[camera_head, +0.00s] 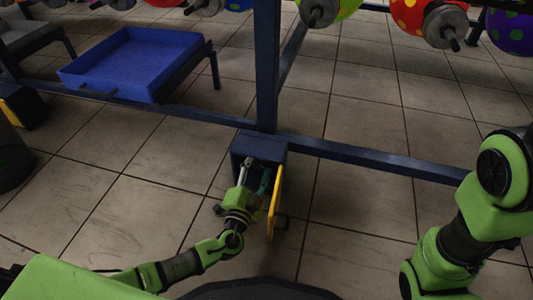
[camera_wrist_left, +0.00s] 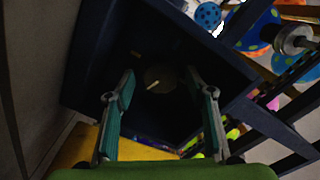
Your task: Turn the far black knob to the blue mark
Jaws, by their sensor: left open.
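My left gripper (camera_head: 256,172) reaches into a dark blue box (camera_head: 245,143) with an open yellow door (camera_head: 275,203), low on the frame's post. In the left wrist view the left gripper (camera_wrist_left: 165,93) is open, its two teal-padded fingers apart. Between and beyond the fingers, a dim round knob or dial (camera_wrist_left: 159,77) with a short pale streak shows inside the box. I cannot tell whether the fingers touch it. The blue mark and any second knob cannot be made out in the dark. My right arm is at the right edge; its gripper is out of view.
A blue tray (camera_head: 135,66) stands at the upper left. A dark blue beam (camera_head: 380,158) runs right from the box. Tiled floor (camera_head: 345,220) is open right of the box.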

